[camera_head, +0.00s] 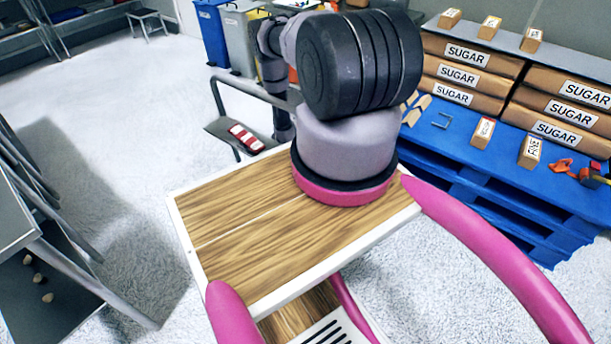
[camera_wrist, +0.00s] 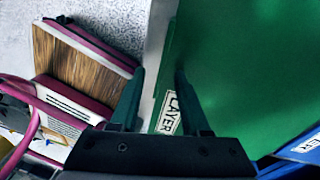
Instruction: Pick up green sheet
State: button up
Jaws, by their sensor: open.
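The green sheet (camera_wrist: 250,70) fills the right half of the wrist view. A white label reading "LAYER" (camera_wrist: 168,112) is on a narrow green strip along its left side. My gripper (camera_wrist: 160,72) is open, with one finger left of the sheet's left edge and the other in front of the green. The edge shows between the fingers; I cannot tell whether either finger touches it. The head view shows neither the sheet nor my gripper, only my arm from behind.
A blue piece with a white label (camera_wrist: 303,147) lies beside the green sheet. In the head view, a blue pallet (camera_head: 470,190) carries sugar boxes (camera_head: 467,55) at right. A metal rack (camera_head: 60,240) stands at left. Open floor (camera_head: 120,130) lies between.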

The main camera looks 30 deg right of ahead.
grip_shut()
dwell(1.3)
